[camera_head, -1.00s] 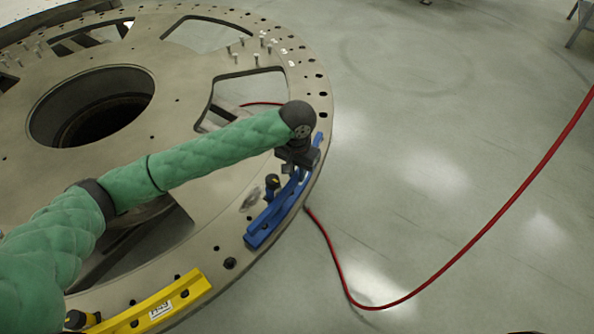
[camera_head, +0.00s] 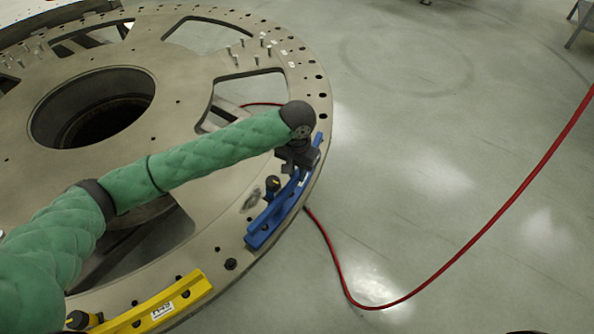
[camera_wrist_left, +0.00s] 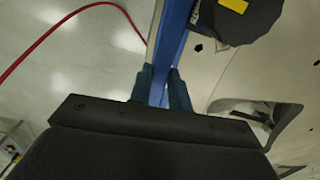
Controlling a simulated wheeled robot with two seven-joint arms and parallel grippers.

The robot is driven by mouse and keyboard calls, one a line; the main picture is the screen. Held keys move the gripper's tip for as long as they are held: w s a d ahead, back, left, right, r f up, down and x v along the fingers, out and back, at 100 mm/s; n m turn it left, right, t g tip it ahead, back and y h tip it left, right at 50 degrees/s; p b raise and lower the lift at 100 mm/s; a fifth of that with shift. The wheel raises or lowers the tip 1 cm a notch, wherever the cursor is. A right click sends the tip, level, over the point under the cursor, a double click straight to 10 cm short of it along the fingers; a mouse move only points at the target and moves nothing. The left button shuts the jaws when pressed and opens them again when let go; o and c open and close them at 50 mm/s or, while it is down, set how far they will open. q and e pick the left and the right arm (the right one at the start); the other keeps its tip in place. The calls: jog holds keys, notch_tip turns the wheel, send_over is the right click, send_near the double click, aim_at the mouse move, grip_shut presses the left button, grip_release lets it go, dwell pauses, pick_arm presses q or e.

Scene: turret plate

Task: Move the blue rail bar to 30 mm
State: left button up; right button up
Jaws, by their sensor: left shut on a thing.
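The blue rail bar (camera_head: 268,222) lies along the outer rim of the round metal turret plate (camera_head: 185,95), on its right side in the head view. My left gripper (camera_head: 299,172) is at the bar's far end, and my wrist hides part of that end. In the left wrist view the two fingers of my left gripper (camera_wrist_left: 161,92) are on either side of the blue rail bar (camera_wrist_left: 173,40), shut on it. A dark knob with a yellow top (camera_head: 272,183) stands beside the bar on its inner side. My right gripper is not in view.
A yellow rail bar (camera_head: 160,306) with a white label sits on the rim at the lower left. Several upright pins (camera_head: 242,52) stand on the far part of the plate. A red hose (camera_head: 440,272) runs over the open grey floor at the right.

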pick_arm(q)
jog(key=shift+r, duration=0.3)
dwell(0.5)
jog(key=o, duration=0.7)
notch_tip(320, 180, up, 5)
jog(key=p, duration=0.6)
jog(key=shift+r+p, duration=0.85)
jog(key=shift+r, duration=0.15)
